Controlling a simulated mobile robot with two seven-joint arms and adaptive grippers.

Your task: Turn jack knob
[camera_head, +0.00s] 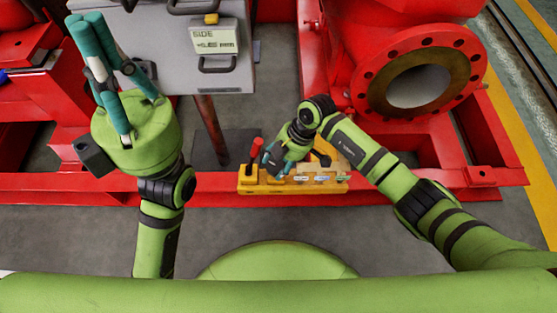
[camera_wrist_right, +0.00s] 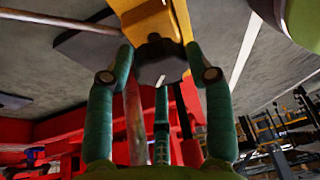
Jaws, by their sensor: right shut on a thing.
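A dark, many-sided jack knob (camera_wrist_right: 160,66) sits below a yellow body (camera_wrist_right: 152,22) in the right wrist view. My right gripper (camera_wrist_right: 160,58) is shut on the knob, with one teal finger on each side of it.
A red-handled item (camera_head: 257,150) stands at the yellow part's left end. A large red flanged pipe (camera_head: 418,83) is at right. The red frame rail (camera_head: 420,183) runs across.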

